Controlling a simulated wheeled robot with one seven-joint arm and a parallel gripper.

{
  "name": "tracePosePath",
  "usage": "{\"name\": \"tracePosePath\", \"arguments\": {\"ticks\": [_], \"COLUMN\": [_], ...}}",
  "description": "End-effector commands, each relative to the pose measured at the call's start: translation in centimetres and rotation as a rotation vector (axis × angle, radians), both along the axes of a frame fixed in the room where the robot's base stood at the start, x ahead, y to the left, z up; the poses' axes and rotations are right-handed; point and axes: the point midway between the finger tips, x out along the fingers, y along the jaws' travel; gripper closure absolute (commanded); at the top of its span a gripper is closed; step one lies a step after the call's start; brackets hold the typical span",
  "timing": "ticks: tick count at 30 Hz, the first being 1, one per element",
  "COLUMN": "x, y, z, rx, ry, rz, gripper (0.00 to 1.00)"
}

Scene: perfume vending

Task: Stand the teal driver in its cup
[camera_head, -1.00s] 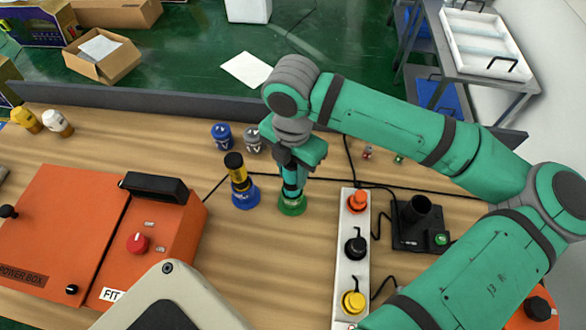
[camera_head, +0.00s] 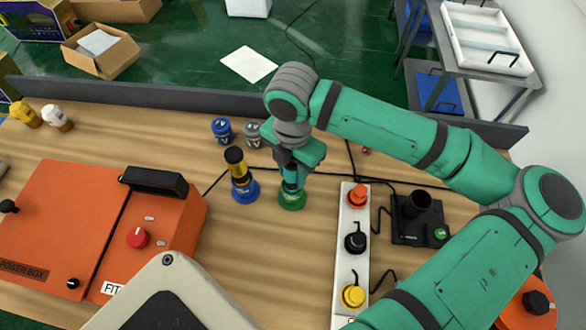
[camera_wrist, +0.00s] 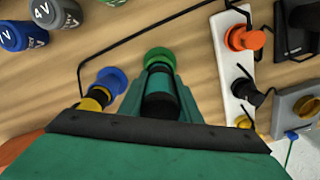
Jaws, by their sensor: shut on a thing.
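The teal driver (camera_head: 290,181) is upright in my gripper (camera_head: 291,172), which is shut on it. In the wrist view the driver (camera_wrist: 160,103) shows as a dark, teal-banded handle between the two fingers (camera_wrist: 161,95). The green cup (camera_head: 292,200) is directly under the driver, on the table. The driver's lower end meets the cup's opening in the head view. In the wrist view the green cup (camera_wrist: 159,57) is at the driver's far end. How deep the tip sits is hidden.
A yellow-and-black driver (camera_head: 236,166) stands in a blue cup (camera_head: 245,191) just left. A white strip (camera_head: 346,250) with orange, black and yellow plugs lies right. An orange power box (camera_head: 70,220) fills the left. Blue and grey batteries (camera_head: 222,130) stand behind.

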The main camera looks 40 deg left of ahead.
Motion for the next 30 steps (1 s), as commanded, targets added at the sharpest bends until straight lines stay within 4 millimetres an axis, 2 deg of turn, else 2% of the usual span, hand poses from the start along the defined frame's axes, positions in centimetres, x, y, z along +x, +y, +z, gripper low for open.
{"name": "tracePosePath", "arguments": {"ticks": [10, 11, 13, 23, 26, 30], "x": [0.0, 0.0, 0.0, 0.0, 0.0, 0.0], "y": [0.0, 0.0, 0.0, 0.0, 0.0, 0.0], "z": [-0.1, -0.1, -0.1, 0.0, 0.8, 2.9], "rx": [0.001, 0.001, 0.001, 0.000, 0.000, 0.002], "ry": [0.000, 0.000, 0.000, 0.000, 0.000, -0.001], "rz": [0.000, 0.000, 0.000, 0.000, 0.000, 0.000], "gripper": [0.97, 0.65, 0.48, 0.48, 0.48, 0.48]}}
